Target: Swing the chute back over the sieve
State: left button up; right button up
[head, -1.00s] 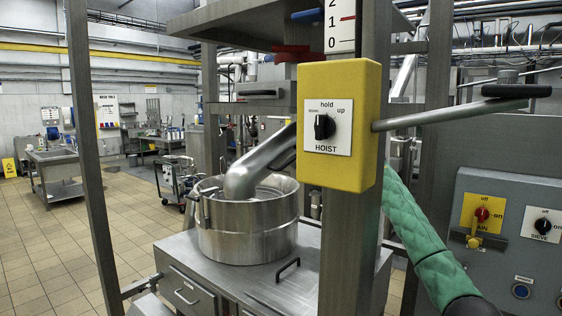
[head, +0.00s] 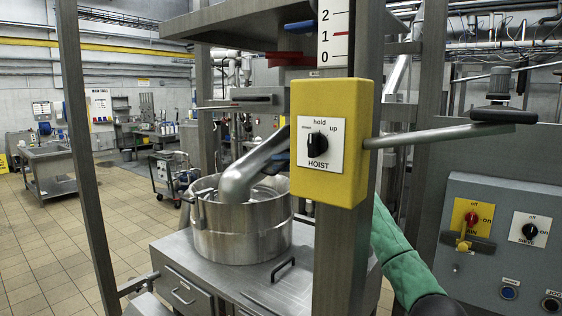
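The chute (head: 242,178) is a bent grey steel pipe. Its lower end hangs over the open top of a round steel vessel (head: 242,232), left of the hoist post. No mesh shows inside, so I cannot tell whether this vessel is the sieve. My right arm comes in at lower right in a green sleeve and passes behind the post. The post and yellow hoist box hide most or all of its gripper. A small dark blue piece (head: 279,159) shows beside the chute; I cannot tell whether it is my gripper or a handle. My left gripper is out of view.
The yellow hoist box (head: 332,142) on its steel post (head: 340,262) stands in front, with a bar (head: 440,135) sticking out to the right. A grey control panel (head: 500,205) is at right. The vessel stands on a steel cabinet (head: 220,282). Open tiled floor lies left.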

grip_shut()
jog(key=shift+a+f, duration=0.1)
